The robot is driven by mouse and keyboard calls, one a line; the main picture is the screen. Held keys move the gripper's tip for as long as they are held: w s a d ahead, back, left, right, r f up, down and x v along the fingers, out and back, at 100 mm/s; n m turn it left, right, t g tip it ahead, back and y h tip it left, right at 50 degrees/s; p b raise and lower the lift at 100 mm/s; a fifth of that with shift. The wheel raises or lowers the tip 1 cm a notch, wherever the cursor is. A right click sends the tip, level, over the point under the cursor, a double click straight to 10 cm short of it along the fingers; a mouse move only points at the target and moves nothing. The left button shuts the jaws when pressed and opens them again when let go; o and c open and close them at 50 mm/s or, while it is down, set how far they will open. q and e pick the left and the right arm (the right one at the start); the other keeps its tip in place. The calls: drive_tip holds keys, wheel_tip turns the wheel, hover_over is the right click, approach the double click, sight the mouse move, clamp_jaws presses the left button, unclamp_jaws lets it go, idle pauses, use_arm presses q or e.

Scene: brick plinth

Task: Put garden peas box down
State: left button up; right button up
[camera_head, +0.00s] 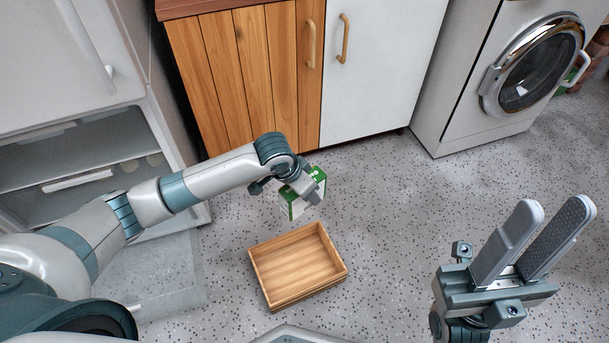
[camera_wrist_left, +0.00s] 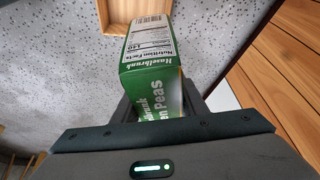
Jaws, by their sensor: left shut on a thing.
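The garden peas box (camera_head: 291,203) is green and white and hangs in the air beyond the far edge of the wooden crate. My left gripper (camera_head: 307,187) is shut on it and partly covers it. In the left wrist view the peas box (camera_wrist_left: 149,62) sits between the fingers, with its label and nutrition panel showing. My right gripper (camera_head: 535,240) is open and empty at the lower right, well away from the box.
The open wooden crate (camera_head: 262,285) is empty on the speckled floor; its corner also shows in the left wrist view (camera_wrist_left: 110,35). An open fridge (camera_head: 70,100) stands left, wood and white cabinets (camera_head: 385,60) behind, a washing machine (camera_head: 450,90) at right. Floor between crate and right gripper is clear.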

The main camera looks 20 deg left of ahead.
use_arm(q)
drive_tip(key=r+n, duration=0.1)
drive_tip(key=r, duration=0.3)
drive_tip(key=a+r+n, duration=0.1)
drive_tip(key=r, duration=0.4)
drive_tip(key=a+r+n+y, duration=0.1)
drive_tip(key=r, duration=0.4)
drive_tip(key=shift+a+r+t, duration=0.15)
drive_tip(key=shift+a+t, duration=0.1)
drive_tip(key=shift+t, duration=0.05)
drive_tip(key=s+a+r+n+y, duration=0.1)
drive_tip(key=s+a+r+n, duration=0.2)
drive_tip(key=r, duration=0.7)
drive_tip(key=shift+s+a+n+y, duration=0.15)
drive_tip(key=shift+a+n+y, duration=0.15)
drive_tip(key=shift+a+n, duration=0.25)
drive_tip(key=shift+a, duration=0.1)
